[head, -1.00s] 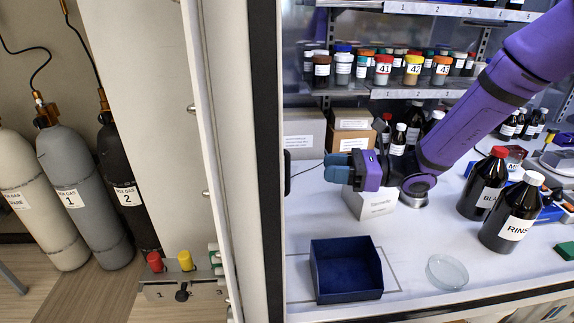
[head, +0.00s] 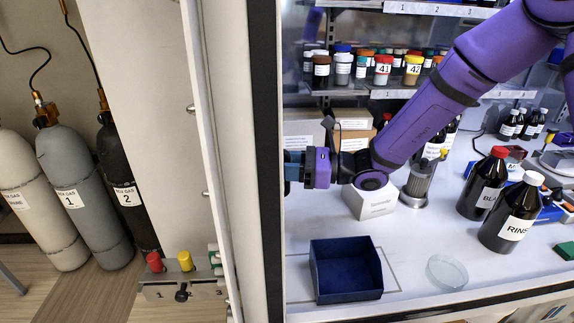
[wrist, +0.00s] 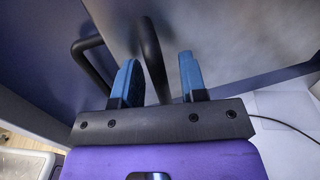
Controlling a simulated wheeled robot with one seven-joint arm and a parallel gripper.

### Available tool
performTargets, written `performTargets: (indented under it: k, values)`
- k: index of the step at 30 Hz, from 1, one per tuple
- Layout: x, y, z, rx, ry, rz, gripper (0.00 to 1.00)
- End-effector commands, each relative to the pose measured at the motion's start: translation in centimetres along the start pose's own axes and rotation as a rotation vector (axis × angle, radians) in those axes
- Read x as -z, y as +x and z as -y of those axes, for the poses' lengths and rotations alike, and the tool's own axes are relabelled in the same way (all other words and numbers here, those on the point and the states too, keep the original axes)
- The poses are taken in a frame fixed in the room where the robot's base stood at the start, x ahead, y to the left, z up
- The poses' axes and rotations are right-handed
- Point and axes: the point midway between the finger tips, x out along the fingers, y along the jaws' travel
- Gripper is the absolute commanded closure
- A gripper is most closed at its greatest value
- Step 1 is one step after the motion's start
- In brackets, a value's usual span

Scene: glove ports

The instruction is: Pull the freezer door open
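In the wrist view, my gripper (wrist: 158,82) has its two blue fingers spread apart. A dark upright bar (wrist: 151,50), which looks like a door handle, stands between the fingers in the picture; I cannot tell whether either finger touches it. A grey panel (wrist: 235,55) behind it may be the freezer door. A second dark curved bar (wrist: 92,68) shows left of the fingers, on or before a dark blue panel. In the head view, my gripper (head: 293,168) is at the dark cabinet edge, pointing left. No freezer door or handle can be made out there.
A dark blue open box (head: 345,292), a glass dish (head: 446,271) and brown bottles (head: 510,215) stand on the white bench. A white box (head: 370,200) and a metal cylinder (head: 418,183) are close below my arm. Gas cylinders (head: 80,195) stand at left.

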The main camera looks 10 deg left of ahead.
Motion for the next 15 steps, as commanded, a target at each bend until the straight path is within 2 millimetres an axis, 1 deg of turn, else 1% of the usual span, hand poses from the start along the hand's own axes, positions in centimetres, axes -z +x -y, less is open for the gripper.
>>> performTargets:
  k: [8, 9, 11, 12, 13, 15]
  values:
    - [0.0, 0.11, 0.0, 0.0, 0.0, 0.0, 0.61]
    - [0.0, 0.11, 0.0, 0.0, 0.0, 0.0, 0.7]
    - [0.0, 0.1, 0.0, 0.0, 0.0, 0.0, 0.84]
    - [0.0, 0.1, 0.0, 0.0, 0.0, 0.0, 0.93]
    - [0.0, 0.09, 0.0, 0.001, 0.0, 0.0, 1.0]
    - [0.0, 0.09, 0.0, 0.001, 0.0, 0.0, 1.0]
